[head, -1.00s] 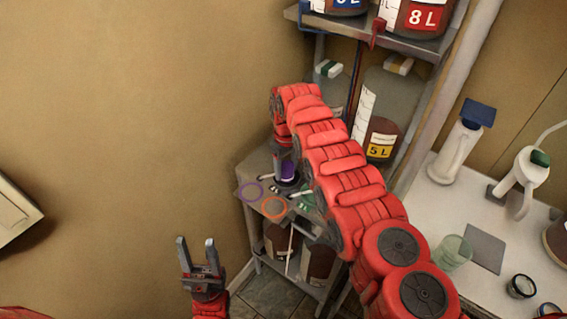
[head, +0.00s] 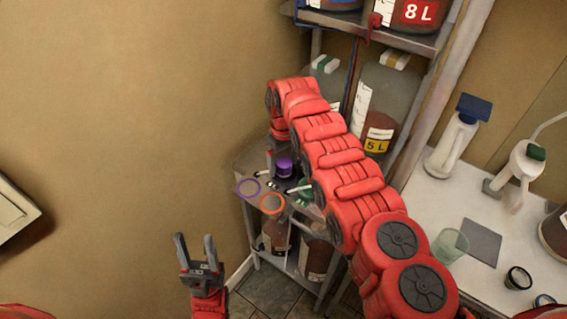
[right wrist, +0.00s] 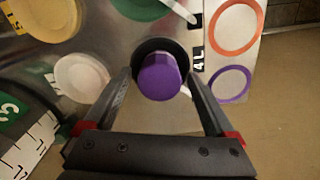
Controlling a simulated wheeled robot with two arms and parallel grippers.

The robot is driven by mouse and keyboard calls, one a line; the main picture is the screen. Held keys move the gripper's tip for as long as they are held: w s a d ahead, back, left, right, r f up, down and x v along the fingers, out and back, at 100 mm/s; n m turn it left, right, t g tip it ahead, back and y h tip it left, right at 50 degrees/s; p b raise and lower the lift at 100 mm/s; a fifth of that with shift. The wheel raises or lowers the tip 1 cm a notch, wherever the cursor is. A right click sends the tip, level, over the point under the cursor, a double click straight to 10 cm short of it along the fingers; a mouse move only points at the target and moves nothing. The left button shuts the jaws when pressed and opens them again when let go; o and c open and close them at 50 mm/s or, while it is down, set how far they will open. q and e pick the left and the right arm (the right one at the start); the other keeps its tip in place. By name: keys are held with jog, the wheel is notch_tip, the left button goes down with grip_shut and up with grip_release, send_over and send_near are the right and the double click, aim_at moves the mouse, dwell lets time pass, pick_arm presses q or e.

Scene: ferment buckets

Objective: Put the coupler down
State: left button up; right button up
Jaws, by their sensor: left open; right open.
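The coupler, a purple cap on a dark round base (head: 284,167), stands on the small grey stand's top (head: 245,166) in the head view. In the right wrist view the coupler (right wrist: 160,77) is upright between the spread fingers of my right gripper (right wrist: 159,92), with a gap on both sides. My right gripper is open and holds nothing; in the head view its forearm hides part of it. My left gripper (head: 197,250) is open and empty, raised in front of the wall, left of the stand.
A purple ring (head: 247,188) and an orange ring (head: 272,203) mark the stand's front edge. Coloured discs lie near the coupler in the wrist view, including a green one (right wrist: 140,8). A shelf with jars (head: 376,125) rises behind. A white counter with bottles (head: 457,140) is at right.

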aim_at(283, 161)
notch_tip(283, 161, up, 9)
jog(key=shift+f+b, duration=0.1)
jog(key=shift+b, duration=0.95)
jog(key=shift+a+r+p, duration=0.1)
jog(key=shift+r+p, duration=0.5)
jog(key=shift+r, duration=0.8)
jog(key=shift+r, duration=0.1)
